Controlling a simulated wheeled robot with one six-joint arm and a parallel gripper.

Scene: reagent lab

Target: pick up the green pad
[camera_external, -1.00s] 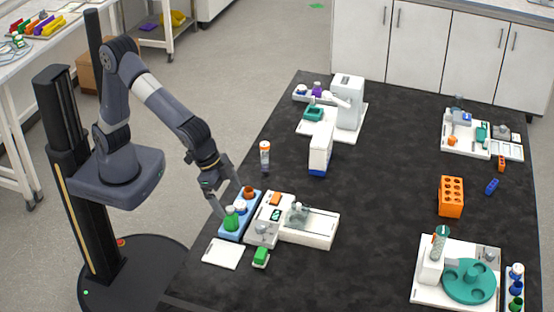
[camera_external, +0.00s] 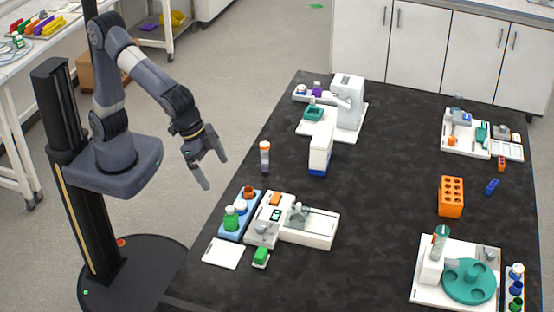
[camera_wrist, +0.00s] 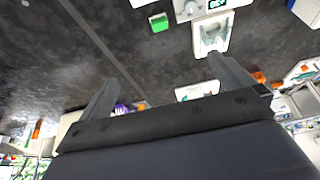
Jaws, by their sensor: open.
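The green pad (camera_external: 261,255) sits on a small white base at the front left of the black table, just in front of a white instrument (camera_external: 262,233). It also shows in the wrist view as a green block (camera_wrist: 159,22) near the top edge. My gripper (camera_external: 213,172) is open and empty, raised beyond the table's left edge, behind and to the left of the pad and well apart from it. Both fingers show in the wrist view (camera_wrist: 162,72), with nothing between them.
A blue tray (camera_external: 232,227) with a green bottle, a white-capped bottle and an orange-brown one stands left of the instrument. A flat white plate (camera_external: 223,253) lies left of the pad. The table's middle is clear.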

